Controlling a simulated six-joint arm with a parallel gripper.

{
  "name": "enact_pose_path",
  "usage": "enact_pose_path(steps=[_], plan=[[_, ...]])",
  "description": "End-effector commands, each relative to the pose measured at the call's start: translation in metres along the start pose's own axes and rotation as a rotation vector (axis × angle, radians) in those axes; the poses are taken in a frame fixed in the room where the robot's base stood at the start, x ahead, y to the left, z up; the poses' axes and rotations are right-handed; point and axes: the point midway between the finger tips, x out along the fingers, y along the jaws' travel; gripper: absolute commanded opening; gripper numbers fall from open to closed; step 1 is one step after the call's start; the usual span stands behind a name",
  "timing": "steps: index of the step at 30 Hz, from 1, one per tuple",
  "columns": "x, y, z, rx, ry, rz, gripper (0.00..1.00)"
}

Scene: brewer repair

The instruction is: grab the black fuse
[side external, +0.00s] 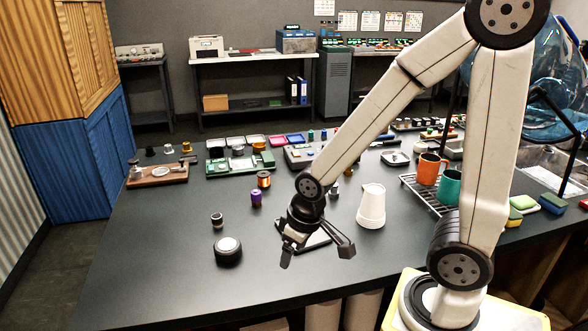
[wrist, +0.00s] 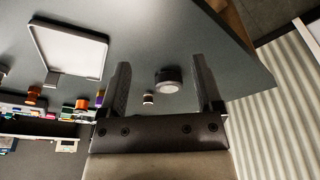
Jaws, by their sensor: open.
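A small dark cylinder with a lighter band, which looks like the black fuse (side external: 216,219), stands upright on the dark table, left of my gripper. A wider black puck with a pale top (side external: 228,250) stands just in front of it. My gripper (side external: 316,250) is open and empty above the table, to the right of both. In the wrist view my two fingers (wrist: 160,65) are spread wide. The small dark cylinder (wrist: 148,98) and the puck (wrist: 168,80) both show between them, some way off. I cannot read any marking on the cylinder.
A purple spool-like part (side external: 256,198) and an orange one (side external: 264,179) stand behind the cylinder. A pale shallow tray (wrist: 68,50) lies near my gripper. The table's front left is clear.

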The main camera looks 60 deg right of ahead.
Motion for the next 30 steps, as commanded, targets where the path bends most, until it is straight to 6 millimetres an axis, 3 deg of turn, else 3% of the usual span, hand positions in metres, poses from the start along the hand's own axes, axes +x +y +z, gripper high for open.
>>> enact_pose_path(steps=[11,25,30], plan=[[-0.009,0.000,-0.003,0.000,0.004,0.000,0.84],[-0.051,0.000,-0.013,0.000,0.004,0.000,0.84],[-0.046,-0.001,-0.016,0.118,-0.027,-0.036,0.84]])
